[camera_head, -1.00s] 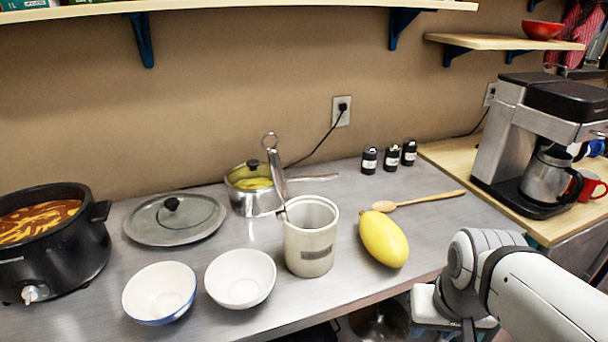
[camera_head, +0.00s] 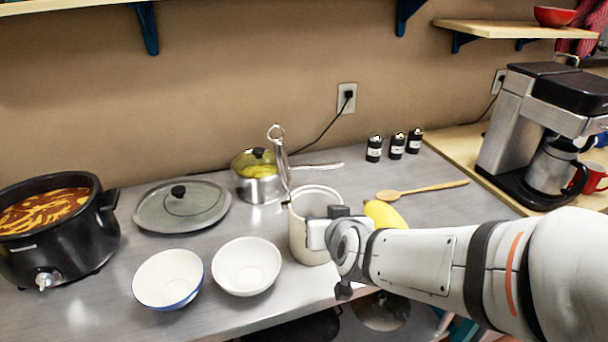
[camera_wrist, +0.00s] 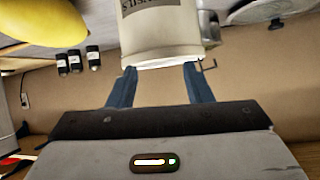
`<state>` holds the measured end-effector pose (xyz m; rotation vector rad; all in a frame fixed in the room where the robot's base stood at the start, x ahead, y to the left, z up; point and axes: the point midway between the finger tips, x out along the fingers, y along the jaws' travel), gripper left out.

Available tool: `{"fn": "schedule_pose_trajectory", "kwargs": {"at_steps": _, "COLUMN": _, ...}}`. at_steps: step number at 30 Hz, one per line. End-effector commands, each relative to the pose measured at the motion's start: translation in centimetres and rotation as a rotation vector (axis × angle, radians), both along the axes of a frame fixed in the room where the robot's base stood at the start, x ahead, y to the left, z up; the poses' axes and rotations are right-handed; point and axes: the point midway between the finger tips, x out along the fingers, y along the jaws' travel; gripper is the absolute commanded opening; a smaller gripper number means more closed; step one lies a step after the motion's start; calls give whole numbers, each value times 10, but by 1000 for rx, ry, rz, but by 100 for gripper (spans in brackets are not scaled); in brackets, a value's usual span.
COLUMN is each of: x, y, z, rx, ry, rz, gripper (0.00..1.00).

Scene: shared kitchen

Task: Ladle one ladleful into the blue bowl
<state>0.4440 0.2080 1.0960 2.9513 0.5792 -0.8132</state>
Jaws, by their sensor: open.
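The blue bowl (camera_head: 147,292), white inside with a blue outside, stands near the counter's front edge. A ladle (camera_head: 283,172) with a ringed metal handle leans upright in a cream crock (camera_head: 305,250); its lower end is hidden inside. A black slow cooker (camera_head: 95,245) at the far left holds orange-red soup (camera_head: 45,210). My gripper (camera_head: 322,230) is beside the crock's right side in the head view, its fingers partly hidden there. In the wrist view, my gripper (camera_wrist: 160,85) is open with two spread blue fingers and nothing held; the crock (camera_wrist: 165,35) is just beyond them.
A white bowl (camera_head: 247,268) stands between blue bowl and crock. A lid (camera_head: 150,215) lies behind them, with a small pot (camera_head: 260,188) near it. A yellow squash (camera_head: 385,214), wooden spoon (camera_head: 435,187) and black jars (camera_head: 397,146) are to the right.

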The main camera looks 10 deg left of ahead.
Motion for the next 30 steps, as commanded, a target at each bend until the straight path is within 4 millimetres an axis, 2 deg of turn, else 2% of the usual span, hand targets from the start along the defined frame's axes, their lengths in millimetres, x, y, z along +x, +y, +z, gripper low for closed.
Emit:
{"fn": "schedule_pose_trajectory", "kwargs": {"at_steps": 1, "x": 1, "y": 17, "z": 5, "rx": 6, "ry": -53, "rz": 7, "gripper": 46}}
{"fn": "schedule_pose_trajectory", "kwargs": {"at_steps": 3, "x": 3, "y": 34, "z": 14, "rx": 12, "ry": -142, "rz": -3, "gripper": 46}}
{"fn": "schedule_pose_trajectory", "kwargs": {"at_steps": 9, "x": -7, "y": 68, "z": 36, "rx": -8, "ry": -388, "rz": -65, "gripper": 46}}
{"fn": "schedule_pose_trajectory", "kwargs": {"at_steps": 15, "x": -21, "y": 78, "z": 50, "rx": -43, "ry": -532, "rz": -120, "gripper": 46}}
{"fn": "schedule_pose_trajectory", "kwargs": {"at_steps": 19, "x": -20, "y": 80, "z": 53, "rx": -52, "ry": -561, "rz": -135, "gripper": 46}}
{"fn": "schedule_pose_trajectory", "kwargs": {"at_steps": 30, "x": 32, "y": 90, "z": 54, "rx": -52, "ry": -563, "rz": -138, "gripper": 46}}
